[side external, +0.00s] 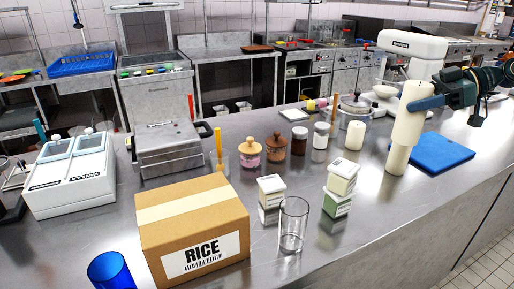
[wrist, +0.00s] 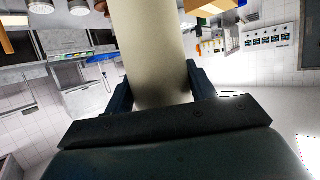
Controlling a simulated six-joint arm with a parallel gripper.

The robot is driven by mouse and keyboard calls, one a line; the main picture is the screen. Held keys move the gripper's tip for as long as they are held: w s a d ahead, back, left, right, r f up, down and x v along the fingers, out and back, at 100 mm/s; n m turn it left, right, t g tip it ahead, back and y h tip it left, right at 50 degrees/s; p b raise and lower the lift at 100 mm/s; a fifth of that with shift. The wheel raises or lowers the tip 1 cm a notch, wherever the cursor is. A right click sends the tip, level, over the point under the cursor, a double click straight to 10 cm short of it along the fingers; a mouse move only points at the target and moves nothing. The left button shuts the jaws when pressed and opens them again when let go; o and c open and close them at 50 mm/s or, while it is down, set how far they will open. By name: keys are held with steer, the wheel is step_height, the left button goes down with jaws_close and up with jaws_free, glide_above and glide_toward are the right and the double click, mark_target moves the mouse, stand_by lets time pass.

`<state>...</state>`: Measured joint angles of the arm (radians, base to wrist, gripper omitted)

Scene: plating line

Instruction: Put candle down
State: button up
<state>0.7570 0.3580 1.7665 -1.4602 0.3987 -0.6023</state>
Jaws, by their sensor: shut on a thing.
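A tall cream candle (side external: 408,122) stands upright at the right of the side view. My gripper (side external: 428,103) reaches in from the right and is shut on its upper part. In the wrist view the candle (wrist: 150,50) fills the space between the two dark fingers of my gripper (wrist: 160,85). A narrower pale section shows below the candle in the side view; I cannot tell whether it is a reflection or another piece, nor whether the candle touches the counter. A shorter cream candle (side external: 355,135) stands to its left.
A blue board (side external: 443,152) lies right of the candle on the steel counter (side external: 365,225). Jars (side external: 299,140), small stacked boxes (side external: 342,178), a clear glass (side external: 292,225) and a rice carton (side external: 195,225) stand to the left. The counter's front right is clear.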

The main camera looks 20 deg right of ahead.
steer(key=shift+w, duration=0.1)
stand_by(0.4)
steer(key=w+d+f+m+t+h, duration=0.2)
steer(key=w+d+m+t+h, duration=0.15)
steer(key=w+d, duration=0.5)
steer(key=w+d+f+m+t+h, duration=0.15)
steer(key=w+d+m+h, duration=0.35)
steer(key=d, duration=0.7)
steer(key=d+r+m+g+h, duration=0.1)
steer(key=d+r+m+h, duration=0.1)
steer(key=d, duration=0.5)
steer(key=w+d+r+m+g+h, duration=0.1)
steer(key=d+m+h, duration=0.4)
steer(key=d, duration=0.3)
steer(key=d+r+m+g+h, duration=0.1)
steer(key=d+m+h, duration=0.3)
steer(key=d, duration=0.4)
steer(key=shift+w+d+r+h, duration=0.2)
steer(key=shift+r+h, duration=0.25)
steer(key=shift+r, duration=0.35)
step_height(320, 180, down, 20)
steer(key=shift+f, duration=0.15)
